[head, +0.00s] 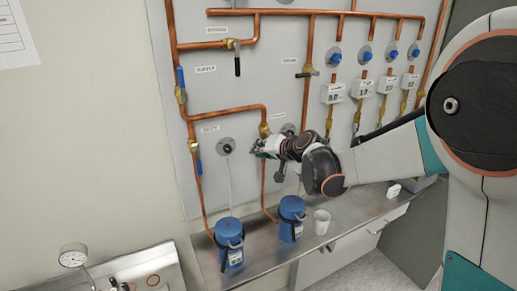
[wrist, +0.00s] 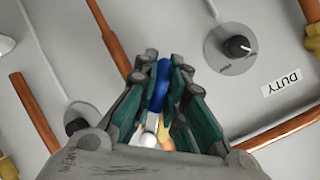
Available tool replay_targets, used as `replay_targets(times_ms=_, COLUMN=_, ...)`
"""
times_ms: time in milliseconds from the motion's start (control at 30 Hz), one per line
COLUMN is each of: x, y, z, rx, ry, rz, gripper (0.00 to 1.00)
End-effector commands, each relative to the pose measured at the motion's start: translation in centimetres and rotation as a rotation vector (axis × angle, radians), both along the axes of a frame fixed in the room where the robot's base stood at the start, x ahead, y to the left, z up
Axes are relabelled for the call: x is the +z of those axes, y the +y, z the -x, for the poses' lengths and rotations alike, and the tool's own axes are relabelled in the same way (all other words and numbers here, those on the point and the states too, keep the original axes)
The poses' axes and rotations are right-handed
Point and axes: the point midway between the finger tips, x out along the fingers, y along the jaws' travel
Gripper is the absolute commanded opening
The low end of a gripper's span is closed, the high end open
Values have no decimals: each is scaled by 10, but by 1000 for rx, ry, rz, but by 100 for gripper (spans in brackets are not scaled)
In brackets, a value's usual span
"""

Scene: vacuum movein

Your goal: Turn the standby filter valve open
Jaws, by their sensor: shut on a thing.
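My gripper (head: 266,148) is at the wall panel in the middle of the head view, beside the brass fitting on the copper pipe. In the wrist view my gripper (wrist: 162,72) is shut on a blue valve handle (wrist: 161,85), which stands between the green-padded fingers. I take this handle for the standby filter valve's; its own label is not readable. The valve body is mostly hidden behind the fingers. A copper pipe (wrist: 110,38) runs up to the fingers at a slant. The handle's angle to its pipe cannot be told for sure.
A black knob (wrist: 237,47) sits near a DUTY label (wrist: 282,83). Left of my gripper are blue levers (head: 181,78) on copper pipes. Below, two blue canisters (head: 229,240) and a white cup (head: 321,221) stand on the steel counter (head: 265,262).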

Motion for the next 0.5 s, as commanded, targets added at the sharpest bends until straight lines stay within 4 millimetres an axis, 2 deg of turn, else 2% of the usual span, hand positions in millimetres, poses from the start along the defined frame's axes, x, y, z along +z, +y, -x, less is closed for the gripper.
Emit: replay_targets(times_ms=500, x=-2, y=-3, z=-1, rx=0, ry=-22, rz=53, gripper=0)
